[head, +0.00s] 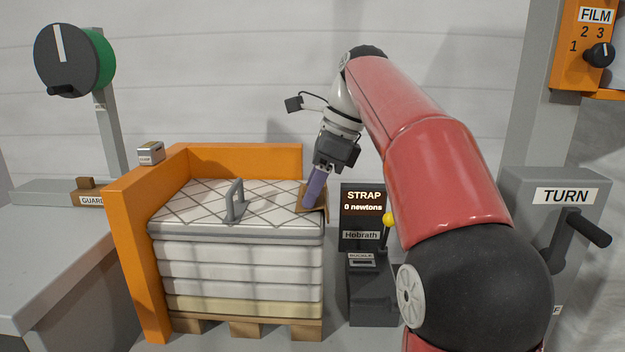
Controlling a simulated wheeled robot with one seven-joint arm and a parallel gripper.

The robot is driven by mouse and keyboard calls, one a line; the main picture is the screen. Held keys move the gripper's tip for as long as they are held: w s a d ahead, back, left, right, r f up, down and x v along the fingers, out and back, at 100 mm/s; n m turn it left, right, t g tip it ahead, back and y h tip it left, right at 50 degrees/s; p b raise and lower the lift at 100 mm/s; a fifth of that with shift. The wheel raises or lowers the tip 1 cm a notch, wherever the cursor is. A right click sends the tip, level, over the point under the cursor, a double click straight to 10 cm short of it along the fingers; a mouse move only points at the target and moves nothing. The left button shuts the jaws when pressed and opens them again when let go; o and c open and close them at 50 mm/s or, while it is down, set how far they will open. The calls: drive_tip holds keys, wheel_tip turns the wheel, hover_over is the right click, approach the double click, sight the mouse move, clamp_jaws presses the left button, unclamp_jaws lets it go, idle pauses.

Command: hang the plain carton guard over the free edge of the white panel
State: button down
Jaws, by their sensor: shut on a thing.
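The white panel (190,207) lies on top of a stack, its top crossed by diagonal lines, with a grey handle (235,203) standing on it. Its left and back sides face an orange frame; its right edge is free. The plain carton guard (304,198) is a brown folded piece at that right edge, near the back corner. My gripper (313,198) points down with its purple fingers shut on the guard, which they partly hide. I cannot tell whether the guard rests on the edge or is held just above it.
An orange frame (128,215) walls the stack's left and back. A brown block labelled GUARD (88,198) sits on the left shelf. Right of the stack stand a STRAP display (363,203) reading 0 newtons and a yellow-knobbed lever (389,220). A TURN crank box (550,185) stands far right.

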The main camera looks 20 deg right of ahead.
drive_tip(key=shift+r, duration=0.15)
drive_tip(key=c, duration=0.9)
unclamp_jaws()
drive_tip(key=shift+r, duration=0.1)
